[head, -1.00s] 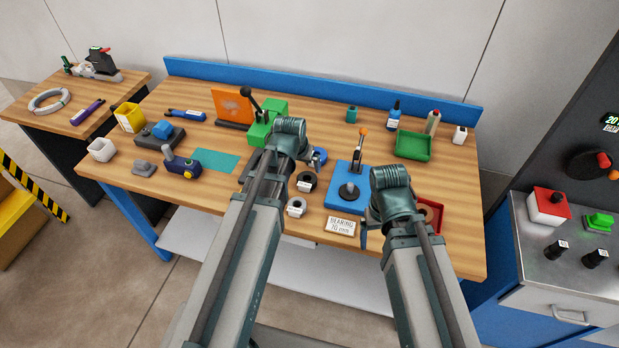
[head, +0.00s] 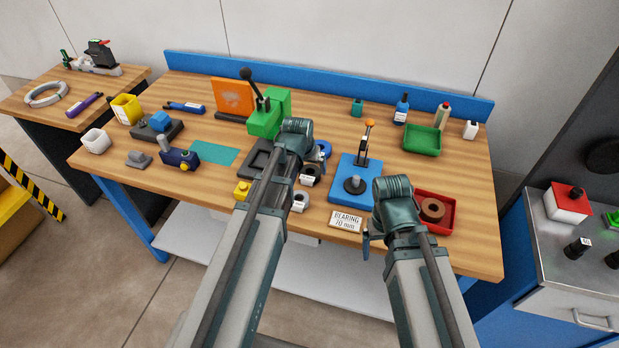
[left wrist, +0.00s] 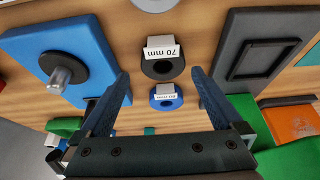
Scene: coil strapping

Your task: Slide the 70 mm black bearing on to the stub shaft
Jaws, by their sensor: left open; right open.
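The black bearing (head: 311,172) lies flat on the bench left of the blue base plate (head: 338,194). Its white tag reads 70 mm in the left wrist view, where the bearing (left wrist: 162,68) shows between my left fingers. The upright grey stub shaft (head: 354,183) stands on the blue plate, and it also shows at the left of the left wrist view (left wrist: 60,76). My left gripper (left wrist: 160,74) is open and empty above the black bearing, mostly hidden behind its wrist in the head view. My right gripper (head: 368,240) is open near the bench's front edge, mostly hidden.
A blue ring (head: 324,148) lies just behind the black bearing and a grey ring (head: 301,200) in front. A lever with an orange knob (head: 369,124) rises behind the shaft. A red tray (head: 450,222) holds a brown ring. A green press (head: 266,118) stands behind left.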

